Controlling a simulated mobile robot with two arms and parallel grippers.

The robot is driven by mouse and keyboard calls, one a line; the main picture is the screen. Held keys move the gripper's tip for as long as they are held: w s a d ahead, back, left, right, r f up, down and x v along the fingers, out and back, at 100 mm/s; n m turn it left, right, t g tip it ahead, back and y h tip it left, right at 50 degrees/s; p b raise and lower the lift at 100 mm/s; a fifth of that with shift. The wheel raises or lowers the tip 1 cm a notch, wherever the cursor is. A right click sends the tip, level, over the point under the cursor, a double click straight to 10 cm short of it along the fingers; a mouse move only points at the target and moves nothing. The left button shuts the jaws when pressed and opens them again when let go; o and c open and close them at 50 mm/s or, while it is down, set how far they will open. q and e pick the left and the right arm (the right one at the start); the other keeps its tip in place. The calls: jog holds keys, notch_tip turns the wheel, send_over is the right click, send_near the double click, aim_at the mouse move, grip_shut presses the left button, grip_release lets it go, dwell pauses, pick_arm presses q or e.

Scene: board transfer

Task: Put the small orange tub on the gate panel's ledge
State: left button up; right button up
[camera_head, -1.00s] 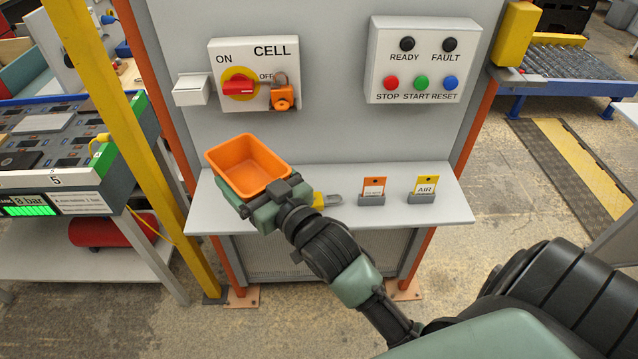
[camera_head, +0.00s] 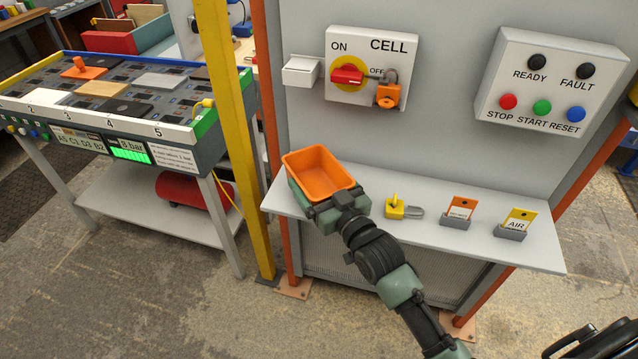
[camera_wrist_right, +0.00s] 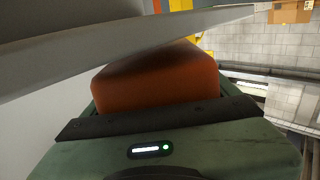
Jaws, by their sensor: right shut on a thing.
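The small orange tub (camera_head: 318,172) is upright with its open top up, and looks empty. My right gripper (camera_head: 330,205) is shut on the tub's near side. In the head view, tub and gripper overlap the left end of the gate panel's grey ledge (camera_head: 470,240). I cannot tell whether the tub touches the ledge. In the right wrist view the tub (camera_wrist_right: 160,82) sits against the gripper (camera_wrist_right: 160,122), close to a grey surface at the upper left. My left gripper is not in view.
On the ledge, right of the tub, are a yellow padlock (camera_head: 396,206), an orange tag (camera_head: 459,210) and a yellow AIR tag (camera_head: 517,222) in holders. Above are the CELL switch box (camera_head: 368,65) and a button box (camera_head: 550,80). A yellow post (camera_head: 232,130) stands left.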

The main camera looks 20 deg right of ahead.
jog(key=shift+f, duration=0.65)
jog(key=shift+f, duration=0.25)
jog(key=o, duration=1.2)
jog(key=shift+c, duration=0.2)
jog(key=shift+r, duration=0.2)
jog(key=s+d+b, duration=0.1)
jog(key=s+d, duration=0.1)
jog(key=s, duration=0.9)
jog(key=shift+s+d+b, duration=0.15)
jog(key=shift+s+b, duration=0.15)
jog(key=shift+s, duration=0.1)
